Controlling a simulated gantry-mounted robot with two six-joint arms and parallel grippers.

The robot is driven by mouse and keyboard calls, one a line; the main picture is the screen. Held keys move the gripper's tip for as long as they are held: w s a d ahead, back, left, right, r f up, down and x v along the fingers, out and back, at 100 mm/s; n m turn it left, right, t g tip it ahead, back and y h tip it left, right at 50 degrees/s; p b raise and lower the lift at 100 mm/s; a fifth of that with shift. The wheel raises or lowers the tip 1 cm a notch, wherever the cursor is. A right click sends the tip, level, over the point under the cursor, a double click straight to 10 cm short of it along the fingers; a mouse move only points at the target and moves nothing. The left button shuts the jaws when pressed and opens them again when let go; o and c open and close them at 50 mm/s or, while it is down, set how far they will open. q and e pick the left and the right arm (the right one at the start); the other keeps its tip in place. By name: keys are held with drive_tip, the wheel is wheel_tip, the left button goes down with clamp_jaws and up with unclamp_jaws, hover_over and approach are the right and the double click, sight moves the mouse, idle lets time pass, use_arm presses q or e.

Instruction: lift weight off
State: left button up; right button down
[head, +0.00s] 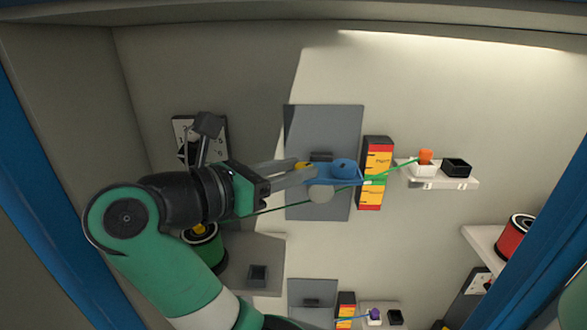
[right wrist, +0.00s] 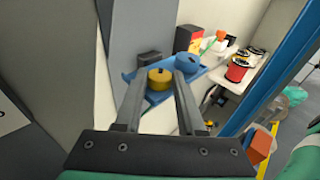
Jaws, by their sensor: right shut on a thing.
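A blue round weight (head: 344,168) sits on a blue tray-like holder (head: 350,182) in front of the grey wall panel; it also shows in the right wrist view (right wrist: 189,66). A yellow round weight (right wrist: 158,77) is at the left part of the holder (right wrist: 212,72), between my right fingertips. Only a bit of yellow (head: 303,165) shows in the head view. My right gripper (head: 308,174) reaches in from the left and is shut on the yellow weight. Whether the weight touches the holder is hard to tell. My left gripper is not in view.
A red-yellow scale column (head: 378,150) stands right of the panel (head: 325,122). A green cable runs past it to a white shelf (head: 440,183) with an orange piece (head: 426,157) and a black box (head: 457,168). A red spool (head: 515,237) is at right.

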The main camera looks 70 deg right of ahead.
drive_tip(key=shift+r+p, duration=2)
drive_tip(key=shift+r, duration=0.4)
drive_tip(key=shift+s+a, duration=0.1)
drive_tip(key=shift+a, duration=0.15)
drive_tip(key=a, duration=0.2)
drive_tip(key=s+a, duration=0.1)
drive_tip(key=a, duration=0.1)
drive_tip(key=shift+s+a+r, duration=0.15)
drive_tip(key=shift+s, duration=0.05)
